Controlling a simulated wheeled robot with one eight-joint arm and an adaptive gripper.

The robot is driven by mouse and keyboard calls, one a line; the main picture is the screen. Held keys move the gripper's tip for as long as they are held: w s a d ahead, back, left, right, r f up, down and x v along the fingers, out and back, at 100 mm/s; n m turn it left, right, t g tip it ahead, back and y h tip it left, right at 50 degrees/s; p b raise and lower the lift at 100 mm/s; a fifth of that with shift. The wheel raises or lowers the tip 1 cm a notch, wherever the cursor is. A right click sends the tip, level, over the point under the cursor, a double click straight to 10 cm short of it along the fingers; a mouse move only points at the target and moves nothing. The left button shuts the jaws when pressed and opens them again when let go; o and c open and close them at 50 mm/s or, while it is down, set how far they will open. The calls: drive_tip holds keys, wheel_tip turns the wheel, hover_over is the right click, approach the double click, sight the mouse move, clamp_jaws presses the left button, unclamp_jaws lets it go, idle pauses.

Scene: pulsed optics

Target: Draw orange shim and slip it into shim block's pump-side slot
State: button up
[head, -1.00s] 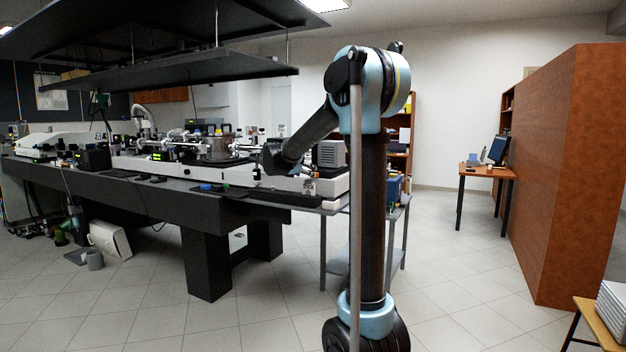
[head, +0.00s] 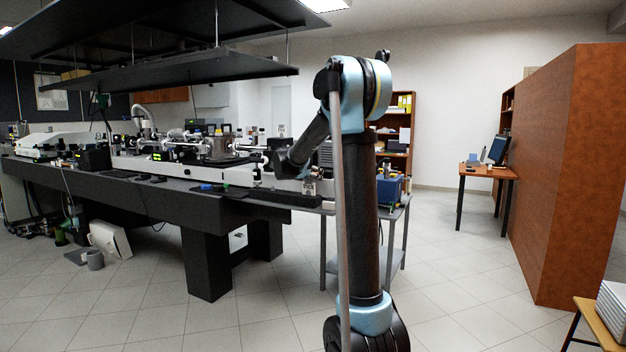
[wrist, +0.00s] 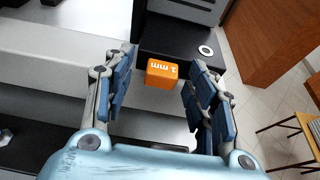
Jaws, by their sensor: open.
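The orange shim (wrist: 163,73) is a small orange piece marked "1 mm" in the wrist view. It stands on or beside a dark surface at the edge of a pale grey body. My gripper (wrist: 158,88) is open, with a blue-padded finger on each side of the shim and apart from it. The shim lies between the fingers toward the upper part of the picture. In the head view my gripper is too small and dark to make out, and the shim is not discernible. I cannot identify the shim block or its pump-side slot.
The long dark optics table (head: 130,190) carries crowded equipment, with a black shelf (head: 160,75) hanging above. A grey side stand (head: 325,240) with a blue box (head: 389,190) is at its right end. A brown partition (head: 565,170) stands at right. Open floor lies in front.

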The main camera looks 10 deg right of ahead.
clamp_jaws()
drive_tip(key=shift+s+a, duration=0.1)
drive_tip(key=shift+s, duration=0.05)
